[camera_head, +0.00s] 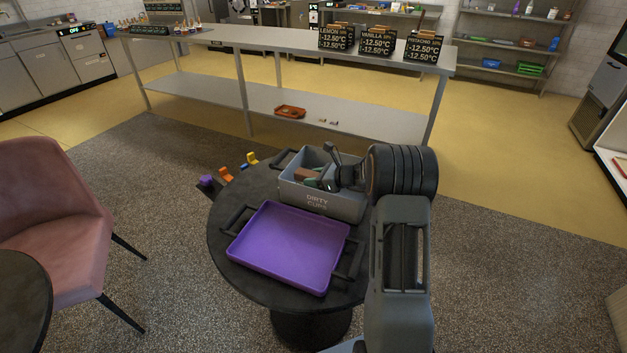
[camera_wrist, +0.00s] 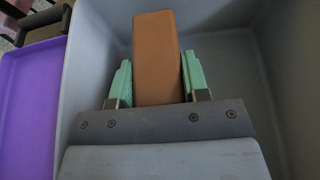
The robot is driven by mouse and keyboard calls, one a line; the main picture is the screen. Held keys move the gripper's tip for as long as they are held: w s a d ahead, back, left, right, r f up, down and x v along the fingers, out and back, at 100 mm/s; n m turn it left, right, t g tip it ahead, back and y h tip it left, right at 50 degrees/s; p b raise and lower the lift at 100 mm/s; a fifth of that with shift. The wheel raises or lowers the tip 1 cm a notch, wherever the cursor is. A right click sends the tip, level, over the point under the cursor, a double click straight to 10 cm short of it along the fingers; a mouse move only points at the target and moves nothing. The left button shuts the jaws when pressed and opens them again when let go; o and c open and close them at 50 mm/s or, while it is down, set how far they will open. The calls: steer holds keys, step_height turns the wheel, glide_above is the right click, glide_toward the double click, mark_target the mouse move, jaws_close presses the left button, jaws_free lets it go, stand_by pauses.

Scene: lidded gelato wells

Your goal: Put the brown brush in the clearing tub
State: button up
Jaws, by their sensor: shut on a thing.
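The clearing tub is a grey bin (camera_head: 325,203) lettered "DIRTY CUPS", standing on a small round dark table. It also fills most of the wrist view, with its left wall (camera_wrist: 88,80) beside the purple tray. My gripper (camera_head: 322,177) reaches into the tub from the right. In the wrist view its green fingertips (camera_wrist: 156,80) are shut on the brown brush (camera_wrist: 155,52), which shows as a plain brown block between them. The brush (camera_head: 306,175) is inside the tub's walls in the head view. Whether it touches the tub floor cannot be told.
A purple tray (camera_head: 290,246) with dark handles lies in front of the tub on the round table (camera_head: 228,225). A pink chair (camera_head: 52,215) stands at left. A long grey counter (camera_head: 285,40) with price signs stands behind.

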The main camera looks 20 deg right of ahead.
steer(key=shift+s+f+b, duration=0.2)
steer(key=shift+f+b, duration=0.25)
steer(key=shift+f, duration=0.25)
steer(key=o, duration=1)
steer(key=shift+a, duration=0.1)
steer(key=shift+r, duration=0.25)
steer(key=shift+w+r+p+v, duration=0.15)
steer(key=shift+p+v, duration=0.1)
steer(key=shift+v, duration=1.05)
steer(key=shift+w+r+p+v, duration=0.1)
steer(key=shift+r+p+v, duration=0.1)
steer(key=shift+v, duration=1.1)
steer(key=shift+w+r+p+v, duration=0.1)
steer(key=shift+p+v, duration=0.15)
steer(key=shift+v, duration=1.05)
steer(key=shift+s, duration=0.1)
